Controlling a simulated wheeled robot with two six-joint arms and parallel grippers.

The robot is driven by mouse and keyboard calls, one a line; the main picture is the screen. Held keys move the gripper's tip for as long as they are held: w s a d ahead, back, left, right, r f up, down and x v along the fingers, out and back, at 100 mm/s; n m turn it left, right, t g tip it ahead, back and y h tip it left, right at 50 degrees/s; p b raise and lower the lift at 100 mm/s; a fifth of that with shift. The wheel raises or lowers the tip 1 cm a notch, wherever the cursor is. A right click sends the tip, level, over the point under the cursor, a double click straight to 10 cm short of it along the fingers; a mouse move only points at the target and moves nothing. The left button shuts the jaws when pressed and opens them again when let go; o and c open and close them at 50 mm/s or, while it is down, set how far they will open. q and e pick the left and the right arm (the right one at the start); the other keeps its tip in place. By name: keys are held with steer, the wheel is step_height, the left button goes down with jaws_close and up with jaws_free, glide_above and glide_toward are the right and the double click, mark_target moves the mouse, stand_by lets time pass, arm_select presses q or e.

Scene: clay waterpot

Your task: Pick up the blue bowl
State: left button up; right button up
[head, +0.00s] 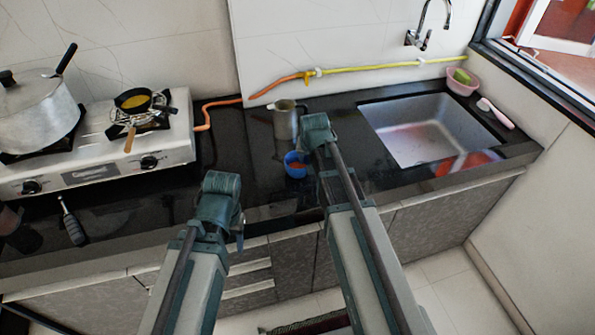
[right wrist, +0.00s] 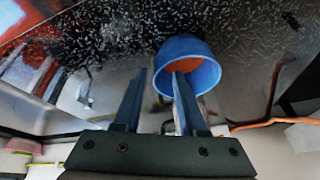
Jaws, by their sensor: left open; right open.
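The blue bowl (head: 291,160) is on the black counter near its front edge, with something orange-red inside. In the right wrist view the blue bowl (right wrist: 183,46) is just ahead, its opening facing the camera. My right gripper (head: 312,140) is open, close to the bowl's right side. In the right wrist view my right gripper (right wrist: 160,80) has one finger overlapping the bowl's opening and the other left of the bowl; I cannot tell if either touches. My left gripper (head: 236,222) is open and empty, at the counter's front edge left of the bowl.
A grey-brown pot (head: 285,121) stands behind the bowl. A stove (head: 100,172) with a large pot (head: 38,115) and a small pan (head: 133,101) is at left. A sink (head: 428,130) is at right. An orange hose (head: 208,108) runs along the back.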

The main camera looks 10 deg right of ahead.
mark_target(298, 165)
steer(key=b+x, duration=0.2)
steer(key=x, duration=0.1)
steer(key=shift+s+d+f, duration=0.1)
steer(key=shift+f, duration=0.15)
arm_select(q)
step_height(298, 165, down, 3)
arm_select(e)
steer(key=shift+r, duration=0.1)
steer(key=shift+c, duration=0.2)
jaws_close()
stand_by(0.7)
